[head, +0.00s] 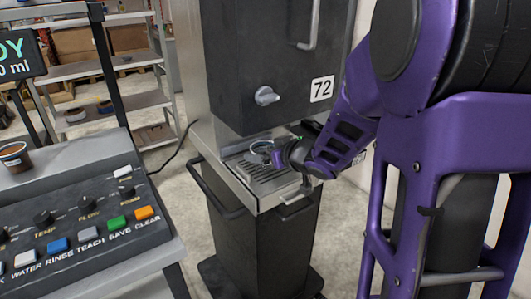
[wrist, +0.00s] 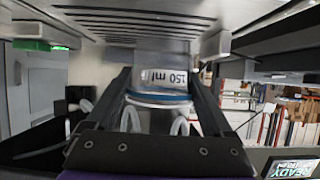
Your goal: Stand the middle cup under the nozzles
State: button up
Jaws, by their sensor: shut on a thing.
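My gripper (head: 283,154) reaches from the right into the bay of the dark dispenser (head: 266,65) marked 72. It is shut on a clear cup (head: 261,147) over the slotted drip tray (head: 268,183). The wrist view is upside down. There the cup (wrist: 165,77), with a 150 ml mark and a blue band near its rim, sits between both fingers. It looks upright, its base close to the tray grille (wrist: 130,18); contact cannot be told. Two pale curved pieces (wrist: 181,125) show near the rim; I cannot tell whether they are nozzles.
A control console (head: 85,225) with knobs and coloured buttons stands at the left. A small brown cup (head: 14,157) is on its upper ledge. A dark rail (head: 213,192) juts from the dispenser's left side. Shelves (head: 110,65) stand behind; floor between is clear.

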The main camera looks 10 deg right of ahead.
jog(key=shift+f, duration=0.6)
dwell(0.3)
jog(key=o, duration=1.1)
jog(key=shift+r, duration=0.1)
